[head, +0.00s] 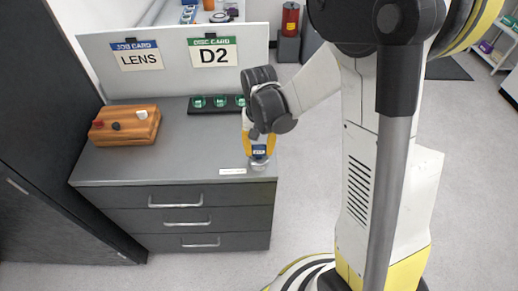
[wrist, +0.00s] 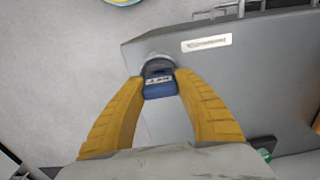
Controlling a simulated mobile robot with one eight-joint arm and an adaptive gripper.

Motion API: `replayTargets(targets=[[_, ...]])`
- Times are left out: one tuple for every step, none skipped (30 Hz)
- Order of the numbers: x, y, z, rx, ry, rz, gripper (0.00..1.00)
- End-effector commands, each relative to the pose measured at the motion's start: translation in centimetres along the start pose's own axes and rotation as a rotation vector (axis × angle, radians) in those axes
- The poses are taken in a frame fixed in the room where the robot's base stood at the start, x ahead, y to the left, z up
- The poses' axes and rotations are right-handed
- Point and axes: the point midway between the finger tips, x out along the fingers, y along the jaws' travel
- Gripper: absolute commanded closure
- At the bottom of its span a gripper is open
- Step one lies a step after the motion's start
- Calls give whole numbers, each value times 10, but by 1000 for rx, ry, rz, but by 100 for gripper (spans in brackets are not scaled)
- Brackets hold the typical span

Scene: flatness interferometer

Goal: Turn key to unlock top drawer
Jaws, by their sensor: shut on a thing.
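The cabinet (head: 170,170) has a dark grey top and three drawers with bar handles; the top drawer (head: 120,197) looks shut. A round silver lock (head: 258,163) sits on the cabinet top near its front right corner. It also shows in the wrist view (wrist: 157,61). The key with its blue, labelled head (wrist: 160,87) stands at the lock. My gripper (head: 259,146) points down with yellow fingers shut on the blue head, one on each side. The key's shaft is hidden, so I cannot tell how far it is turned.
A white label strip (head: 232,171) lies beside the lock. A wooden block with knobs (head: 125,126) sits at the left, and a black tray with green round pieces (head: 210,104) at the back. A panel with LENS and D2 cards (head: 180,60) stands behind. The front middle of the top is clear.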

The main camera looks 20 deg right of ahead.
Motion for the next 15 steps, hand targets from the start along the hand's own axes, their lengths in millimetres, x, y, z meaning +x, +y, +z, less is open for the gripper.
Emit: replayTargets(targets=[[0,0,0,16,0,0,98],[1,0,0,40,0,0,98],[1,0,0,86,0,0,98],[1,0,0,126,0,0,98],[2,0,0,165,0,0,98],[1,0,0,213,0,0,98],[1,0,0,243,0,0,98],[1,0,0,266,0,0,98],[1,0,0,287,0,0,98],[0,0,0,295,0,0,98],[0,0,0,298,0,0,98],[0,0,0,298,0,0,98],[0,0,0,297,0,0,98],[0,0,0,297,0,0,98],[0,0,0,297,0,0,98]])
